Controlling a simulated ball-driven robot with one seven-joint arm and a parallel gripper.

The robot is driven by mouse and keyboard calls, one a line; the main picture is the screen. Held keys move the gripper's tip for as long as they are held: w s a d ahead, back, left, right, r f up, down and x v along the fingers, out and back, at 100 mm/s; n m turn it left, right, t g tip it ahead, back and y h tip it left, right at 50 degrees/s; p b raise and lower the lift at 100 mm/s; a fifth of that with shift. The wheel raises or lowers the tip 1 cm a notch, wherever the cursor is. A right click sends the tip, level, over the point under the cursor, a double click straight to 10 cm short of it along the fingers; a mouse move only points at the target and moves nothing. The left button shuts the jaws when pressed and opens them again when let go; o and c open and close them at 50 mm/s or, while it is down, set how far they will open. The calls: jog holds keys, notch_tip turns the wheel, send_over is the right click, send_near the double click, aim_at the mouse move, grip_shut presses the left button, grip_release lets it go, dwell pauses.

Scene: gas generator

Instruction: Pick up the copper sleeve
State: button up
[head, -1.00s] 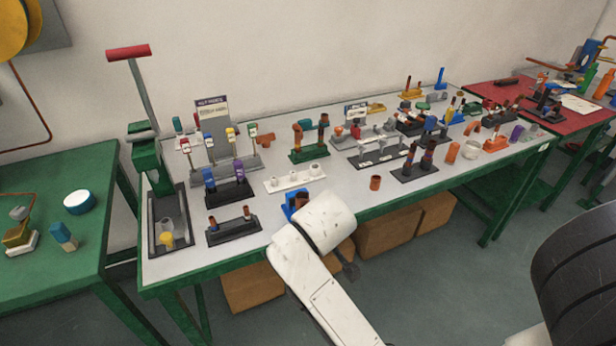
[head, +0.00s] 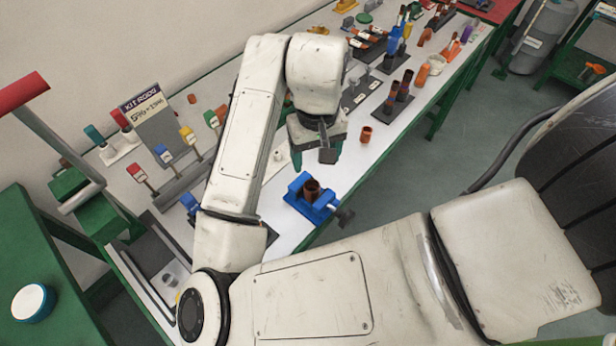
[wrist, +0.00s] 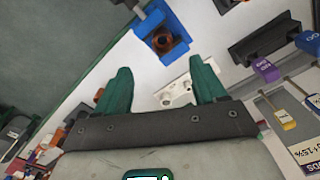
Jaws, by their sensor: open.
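A short copper-coloured sleeve (head: 312,190) stands upright in a blue vise (head: 318,210) at the table's front edge. In the wrist view the sleeve (wrist: 162,42) shows as a ring inside the blue vise (wrist: 176,46), beyond my fingertips. A second copper-coloured tube (head: 365,134) stands alone on the white table, right of my gripper. I cannot tell which of the two the task names. My gripper (wrist: 160,75) has its green fingers apart and nothing between them. In the head view the gripper (head: 318,150) is above the table behind the vise, its fingers partly hidden.
A white holder block (wrist: 175,92) lies below my fingers. Dark racks with tubes (head: 398,92) stand to the right, and a grey kit sign (head: 150,115) with coloured tags to the left. Bare table surrounds the lone tube.

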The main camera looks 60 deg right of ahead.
jog(key=b, duration=0.1)
send_near(312, 191)
jog(key=shift+s+a+f, duration=0.1)
jog(key=shift+s, duration=0.25)
jog(key=f, duration=0.2)
jog(key=w+f, duration=0.1)
jog(key=f, duration=0.1)
jog(key=shift+s+f, duration=0.1)
jog(key=shift+f, duration=0.45)
jog(key=shift+f+b, duration=0.25)
jog(key=shift+b, duration=0.15)
jog(key=c, duration=1.2)
